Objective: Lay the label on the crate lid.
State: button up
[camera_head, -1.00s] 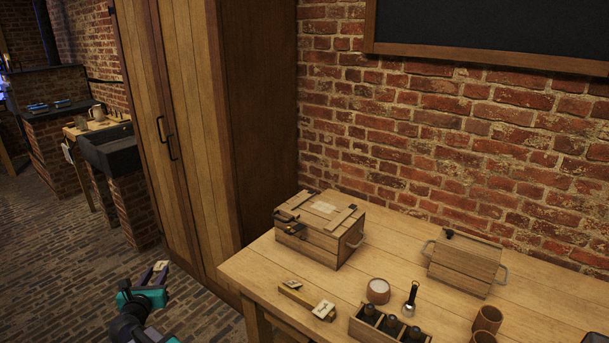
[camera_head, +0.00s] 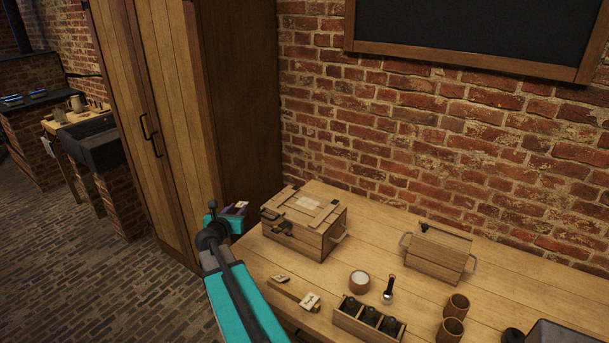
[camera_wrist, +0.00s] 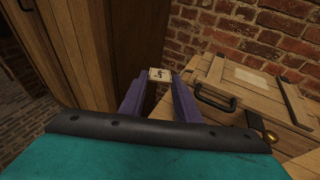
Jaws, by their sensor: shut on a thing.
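My gripper (camera_head: 236,209) is shut on a small pale label (camera_head: 242,205) with a dark mark on it. In the wrist view the label (camera_wrist: 159,74) sits at the tips of the purple fingers (camera_wrist: 160,95). The wooden crate (camera_head: 303,240) stands at the left end of the table, and its lid (camera_head: 286,203) is closed. A pale rectangular patch (camera_head: 308,203) shows on the lid. The gripper is left of the crate, apart from it. In the wrist view the crate (camera_wrist: 280,100) is to the right, with a dark handle on its front.
On the table (camera_head: 370,215) are a holder with dark jars (camera_head: 369,318), a small bowl (camera_head: 359,281), a dark-handled tool (camera_head: 388,290), a second wooden box (camera_head: 438,252), brown cups (camera_head: 455,318) and a wooden piece with pale tags (camera_head: 294,291). A tall cabinet (camera_head: 190,130) stands behind the gripper.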

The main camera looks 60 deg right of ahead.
jog(key=s+d+r+p, duration=0.1)
jog(key=s+d, duration=0.1)
jog(key=d, duration=0.1)
jog(key=s+d+r+m+g+p, duration=0.1)
jog(key=s+d+r, duration=0.1)
jog(key=s+d, duration=0.1)
jog(key=s+d+r+g+p, duration=0.1)
jog(key=s+d+r, duration=0.1)
jog(key=s+d, duration=0.1)
jog(key=shift+s+d+m+h, duration=0.15)
jog(key=shift+d+m+h, duration=0.2)
jog(key=shift+d, duration=0.25)
notch_tip(320, 180, up, 3)
jog(key=m+g+p, duration=0.2)
jog(key=p, duration=0.1)
send_over(303, 209)
jog(key=shift+f, duration=0.15)
jog(key=shift+n, duration=0.25)
jog(key=shift+f+b, duration=3.1)
jog(key=shift+f, duration=1)
jog(key=o, duration=1.1)
jog(key=shift+c, duration=0.2)
